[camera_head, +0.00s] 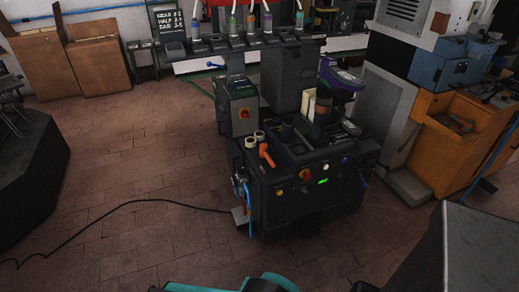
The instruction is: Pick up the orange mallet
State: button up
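The orange mallet (266,153) lies on the top left of the dark heel press machine (310,200), near its front edge. Its head points up and left in the picture, and its handle runs down to the right. Two pale rolls (254,140) sit just behind it. My gripper is not seen; only teal and dark parts at the bottom edge show, which look like my own arm. Nothing visible touches the mallet.
An orange bench (440,135) and grey machine stand right. A dark platform (30,170) is left. Floor before the press is mostly clear.

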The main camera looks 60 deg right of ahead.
aim_at(264, 147)
jog(key=z, duration=0.15)
jog(key=i, duration=0.95)
jog(key=z, duration=0.8)
jog(key=i, duration=0.8)
jog(key=z, duration=0.35)
